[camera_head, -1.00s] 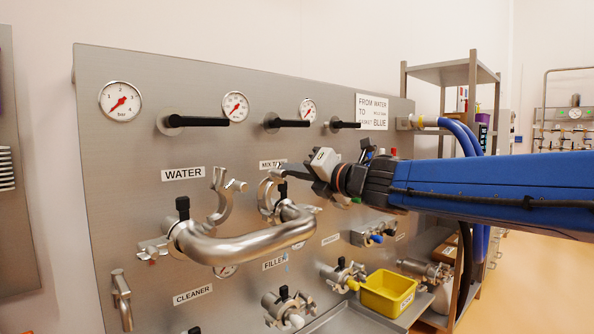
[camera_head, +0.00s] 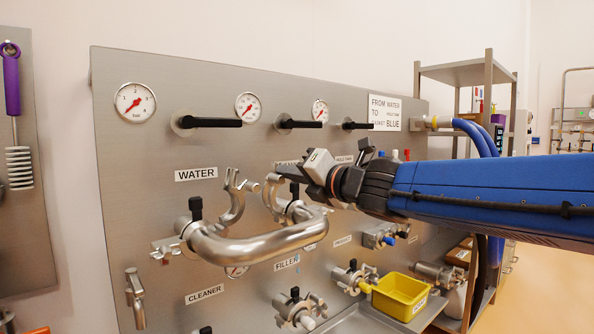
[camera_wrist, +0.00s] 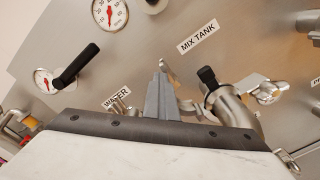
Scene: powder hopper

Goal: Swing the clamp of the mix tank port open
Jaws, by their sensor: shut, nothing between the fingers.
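The mix tank port's clamp (camera_head: 272,194) is a steel arc-shaped jaw beside the black knob (camera_head: 294,189) in the head view. It stands at the right end of the bent steel pipe (camera_head: 262,245). How far it stands open I cannot tell. In the wrist view my fingers (camera_wrist: 160,88) point up at the panel, left of the port's black knob (camera_wrist: 207,77) and below the MIX TANK label (camera_wrist: 198,37). Contact with the clamp cannot be told.
Black valve handles (camera_head: 297,124) stick out above. A yellow bin (camera_head: 400,296) stands on the ledge below right, and a steel shelf rack (camera_head: 486,85) stands beyond the panel.

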